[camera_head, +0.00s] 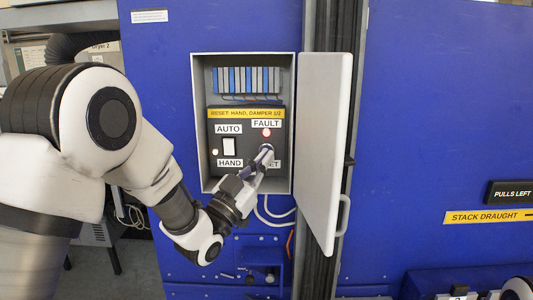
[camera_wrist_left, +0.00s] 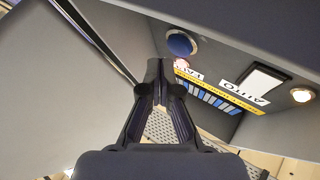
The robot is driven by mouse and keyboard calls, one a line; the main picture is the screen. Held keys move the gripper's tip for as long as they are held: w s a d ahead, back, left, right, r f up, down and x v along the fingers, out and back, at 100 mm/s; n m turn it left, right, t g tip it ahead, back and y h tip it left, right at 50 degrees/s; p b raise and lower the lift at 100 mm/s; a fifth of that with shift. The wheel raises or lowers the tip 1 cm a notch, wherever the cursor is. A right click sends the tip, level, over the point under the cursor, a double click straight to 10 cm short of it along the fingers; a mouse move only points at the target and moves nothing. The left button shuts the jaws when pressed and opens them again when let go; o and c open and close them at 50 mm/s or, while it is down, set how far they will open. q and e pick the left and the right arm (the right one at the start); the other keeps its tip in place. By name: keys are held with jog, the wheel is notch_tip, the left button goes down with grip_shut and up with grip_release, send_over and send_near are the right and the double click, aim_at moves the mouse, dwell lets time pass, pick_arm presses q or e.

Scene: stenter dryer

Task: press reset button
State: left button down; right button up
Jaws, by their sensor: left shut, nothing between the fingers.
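The open control box (camera_head: 199,120) is on the blue machine wall in the head view. My left gripper (camera_head: 265,154) is shut and empty, with its fingertips in front of the lower right of the panel, over the reset button's place. The gripper partly hides the RESET label (camera_head: 276,164). In the left wrist view, the round blue button (camera_wrist_left: 181,44) sits in a metal ring, up and right of the shut fingertips (camera_wrist_left: 156,68). I cannot tell whether they touch it. The FAULT lamp (camera_head: 266,132) glows red.
The white box door (camera_head: 325,150) stands open to the right of the box. A white AUTO/HAND switch (camera_head: 229,146) with a lit lamp (camera_head: 215,152) is left of my gripper. Cables hang below the box. A yellow STACK DRAUGHT label (camera_head: 484,216) is at right.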

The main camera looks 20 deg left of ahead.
dwell(0.7)
pick_arm(q)
jog(key=shift+w+a, duration=0.1)
jog(key=shift+w, duration=0.35)
jog(key=shift+w+a+b, duration=0.15)
jog(key=shift+w+b, duration=0.25)
jog(key=shift+w, duration=0.05)
dwell(0.6)
jog(key=shift+s+f+b, duration=0.1)
jog(key=shift+s+b, duration=0.35)
jog(key=shift+s, duration=0.1)
jog(key=shift+s+d, duration=0.25)
jog(key=shift+s, duration=0.1)
